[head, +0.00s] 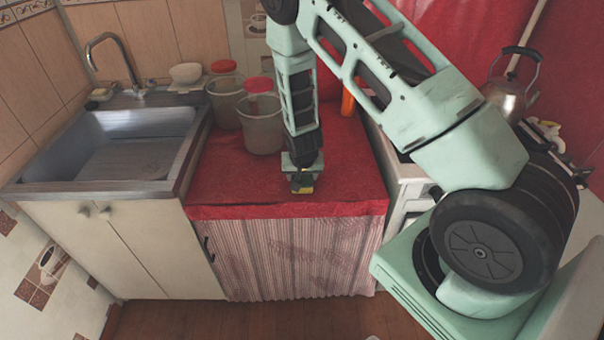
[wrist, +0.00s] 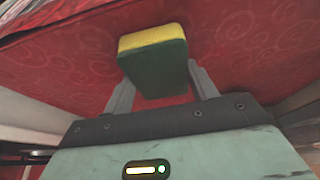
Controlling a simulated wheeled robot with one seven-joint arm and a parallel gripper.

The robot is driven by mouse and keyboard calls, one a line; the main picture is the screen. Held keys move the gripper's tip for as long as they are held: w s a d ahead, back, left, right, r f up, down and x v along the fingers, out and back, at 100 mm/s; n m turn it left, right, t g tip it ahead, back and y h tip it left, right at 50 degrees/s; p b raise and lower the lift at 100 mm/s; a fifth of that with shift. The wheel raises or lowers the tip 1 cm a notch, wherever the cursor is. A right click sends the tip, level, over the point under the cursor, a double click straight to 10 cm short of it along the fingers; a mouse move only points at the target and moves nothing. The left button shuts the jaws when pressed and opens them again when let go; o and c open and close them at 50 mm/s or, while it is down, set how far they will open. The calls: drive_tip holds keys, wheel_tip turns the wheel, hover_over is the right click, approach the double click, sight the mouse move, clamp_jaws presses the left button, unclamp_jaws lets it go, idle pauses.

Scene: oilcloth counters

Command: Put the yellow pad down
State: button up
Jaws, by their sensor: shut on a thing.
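The yellow pad (wrist: 152,38) is a small block with a yellow layer and a dark green face. In the wrist view it sits between the two grey fingers of my gripper (wrist: 158,88), which is shut on it. In the head view the pad (head: 302,189) shows small and partly hidden under my gripper (head: 302,181), low over the front part of the red oilcloth counter (head: 235,188). I cannot tell whether the pad touches the cloth.
Two clear containers with red lids, one nearer (head: 261,130) and one farther (head: 224,100), stand behind and left of my gripper. A metal sink (head: 50,172) is at the left. A kettle (head: 508,95) is at the right. The cloth in front and left of the gripper is bare.

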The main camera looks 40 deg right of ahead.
drive_tip(key=shift+f, duration=0.2)
drive_tip(key=o, duration=0.9)
drive_tip(key=shift+r, duration=0.1)
drive_tip(key=shift+o, duration=0.2)
